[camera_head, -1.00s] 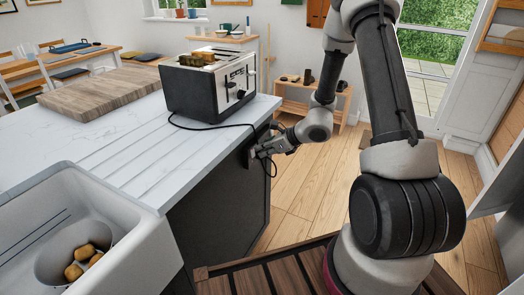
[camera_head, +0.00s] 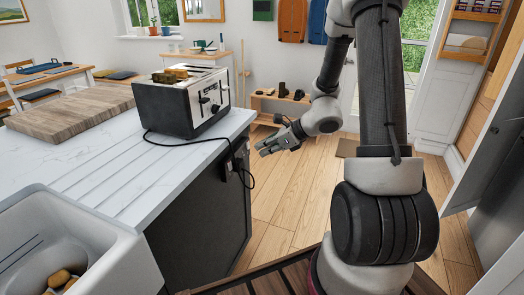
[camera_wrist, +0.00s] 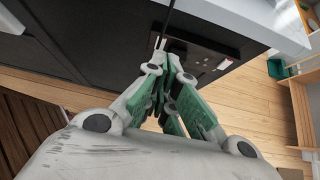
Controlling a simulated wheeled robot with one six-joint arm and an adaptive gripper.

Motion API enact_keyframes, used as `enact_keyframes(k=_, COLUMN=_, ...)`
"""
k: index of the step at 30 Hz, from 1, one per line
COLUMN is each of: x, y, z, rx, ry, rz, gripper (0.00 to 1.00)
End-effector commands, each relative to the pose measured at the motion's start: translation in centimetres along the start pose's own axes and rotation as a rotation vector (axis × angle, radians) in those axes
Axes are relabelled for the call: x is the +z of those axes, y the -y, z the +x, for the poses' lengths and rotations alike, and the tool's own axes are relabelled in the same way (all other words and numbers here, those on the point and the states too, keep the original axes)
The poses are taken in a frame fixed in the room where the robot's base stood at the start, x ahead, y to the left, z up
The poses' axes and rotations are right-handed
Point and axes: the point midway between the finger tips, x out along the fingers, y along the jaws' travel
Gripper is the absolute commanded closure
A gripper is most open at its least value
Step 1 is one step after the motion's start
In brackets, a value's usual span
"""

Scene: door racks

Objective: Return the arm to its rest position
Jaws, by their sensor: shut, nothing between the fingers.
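My gripper (camera_head: 264,149) is in the middle of the head view, at the end of my arm. My arm stands on the right side of the head view, bent down toward the counter.
A toaster (camera_head: 185,100) with brown bread stands on the white counter (camera_head: 130,165). Its black cord (camera_head: 236,155) runs over the edge to the socket. A sink (camera_head: 85,235) is at the front left. A low shelf (camera_head: 275,108) stands behind. The floor (camera_head: 300,200) beside the counter is clear.

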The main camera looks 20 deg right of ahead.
Motion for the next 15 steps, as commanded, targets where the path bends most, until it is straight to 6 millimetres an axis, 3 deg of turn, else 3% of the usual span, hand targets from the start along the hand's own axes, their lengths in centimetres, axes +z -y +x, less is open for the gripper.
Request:
enact_keyframes(k=11, x=0.0, y=0.0, z=0.0, rx=0.001, ry=0.001, rz=-0.026, gripper=1.0)
enact_keyframes(k=15, x=-1.7, y=-2.3, z=-0.8, rx=0.103, ry=-0.032, rz=-0.215, gripper=1.0)
